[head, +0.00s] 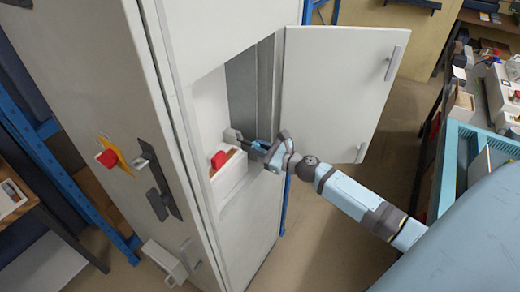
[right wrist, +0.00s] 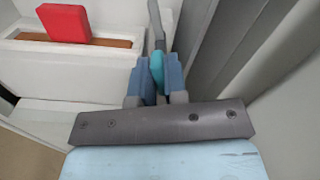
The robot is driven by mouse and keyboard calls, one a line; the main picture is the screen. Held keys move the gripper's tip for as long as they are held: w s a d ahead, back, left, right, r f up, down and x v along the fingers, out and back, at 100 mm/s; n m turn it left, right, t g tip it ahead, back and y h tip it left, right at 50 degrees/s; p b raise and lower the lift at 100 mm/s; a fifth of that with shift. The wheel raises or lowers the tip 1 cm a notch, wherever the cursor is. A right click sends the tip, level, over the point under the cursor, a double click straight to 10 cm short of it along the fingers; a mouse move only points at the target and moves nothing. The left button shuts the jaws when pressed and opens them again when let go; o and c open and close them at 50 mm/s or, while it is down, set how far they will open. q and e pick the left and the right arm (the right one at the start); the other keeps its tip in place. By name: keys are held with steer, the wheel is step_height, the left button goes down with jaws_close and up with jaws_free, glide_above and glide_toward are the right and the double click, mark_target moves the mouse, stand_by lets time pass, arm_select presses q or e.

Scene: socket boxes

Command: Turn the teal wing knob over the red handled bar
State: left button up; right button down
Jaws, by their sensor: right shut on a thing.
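The teal wing knob (right wrist: 157,73) shows in the right wrist view between the two blue fingers of my right gripper (right wrist: 158,66). The gripper is shut on the knob. In the head view my right gripper (head: 257,147) reaches into the cabinet opening, and the knob cannot be made out there. The red handle (head: 219,160) stands on a brown bar in a white box, just left of the gripper. It also shows in the right wrist view (right wrist: 64,23), upper left, apart from my fingers. My left gripper is not in view.
A grey upright piece (right wrist: 156,22) rises just beyond the knob. The cabinet door (head: 335,85) stands open to the right of my gripper. The tall white cabinet's left face carries a red knob (head: 107,158) on a yellow plate and a dark latch. A cluttered workbench lies far right.

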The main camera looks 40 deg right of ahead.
steer(key=n+b, duration=0.1)
steer(key=n, duration=0.1)
steer(key=n+b, duration=0.1)
steer(key=n, duration=0.1)
steer(key=shift+a+f+n+b, duration=0.1)
steer(key=shift+f+n+b, duration=0.1)
steer(key=shift+n+b, duration=0.1)
steer(key=n+b, duration=0.3)
steer(key=n, duration=0.2)
steer(key=shift+f+b, duration=0.1)
steer(key=shift+b, duration=0.2)
steer(key=n+b, duration=0.2)
steer(key=n, duration=0.1)
steer(key=shift+n, duration=1)
steer(key=c, duration=1.2)
jaws_free()
steer(key=shift+o, duration=0.2)
